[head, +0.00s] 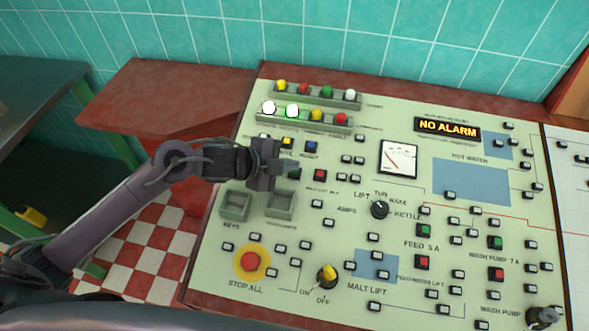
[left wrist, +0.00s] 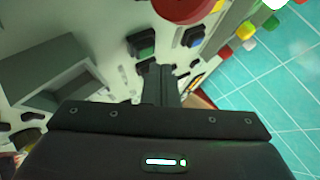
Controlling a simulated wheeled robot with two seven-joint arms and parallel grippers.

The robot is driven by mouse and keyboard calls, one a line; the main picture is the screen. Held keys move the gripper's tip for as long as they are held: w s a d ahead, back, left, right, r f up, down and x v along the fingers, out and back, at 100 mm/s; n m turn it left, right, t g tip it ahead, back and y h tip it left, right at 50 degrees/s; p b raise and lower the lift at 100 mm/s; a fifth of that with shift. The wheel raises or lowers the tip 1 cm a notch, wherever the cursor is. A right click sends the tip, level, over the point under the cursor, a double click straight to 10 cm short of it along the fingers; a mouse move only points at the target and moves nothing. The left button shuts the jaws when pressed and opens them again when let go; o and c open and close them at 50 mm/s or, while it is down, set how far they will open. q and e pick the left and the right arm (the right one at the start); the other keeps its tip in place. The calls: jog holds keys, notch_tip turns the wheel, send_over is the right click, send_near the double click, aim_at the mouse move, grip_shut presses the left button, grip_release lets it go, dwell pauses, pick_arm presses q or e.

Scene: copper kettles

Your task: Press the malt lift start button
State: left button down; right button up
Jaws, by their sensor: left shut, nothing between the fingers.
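The sloped pale green control panel (head: 330,225) fills the middle of the head view. My left gripper (head: 285,168) is shut and empty over its upper left part. A green button (head: 296,174) shows right by the fingertips, partly hidden by them. A red button (head: 320,175) sits just right of it, above a label too small to read surely. In the left wrist view, my shut fingers (left wrist: 160,75) point at the panel close to the square green button (left wrist: 145,43). I cannot tell whether they touch it; the button is not under the visible fingertip.
A blue button (head: 312,146) and two rows of lamps (head: 316,115) lie beyond the gripper. Two grey trays (head: 235,205) are below it. A red stop button (head: 250,261) and yellow-handled switch (head: 327,274) are nearer. A "MALT LIFT" label is beside the switch.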

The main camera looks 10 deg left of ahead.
pick_arm(q)
jog(key=shift+f, duration=0.15)
dwell(0.5)
jog(key=shift+w+f, duration=0.1)
jog(key=shift+f, duration=0.2)
jog(key=shift+f+b, duration=0.35)
jog(key=shift+b, duration=0.15)
dwell(0.4)
jog(key=shift+r, duration=0.1)
jog(key=shift+r+p, duration=0.7)
jog(key=shift+p, duration=0.05)
jog(key=r+p, duration=0.2)
jog(key=s+r+p, duration=0.1)
jog(key=r+p, duration=0.1)
jog(key=r, duration=0.1)
jog(key=shift+s+p, duration=0.1)
jog(key=shift+p, duration=0.25)
jog(key=shift+f, duration=0.1)
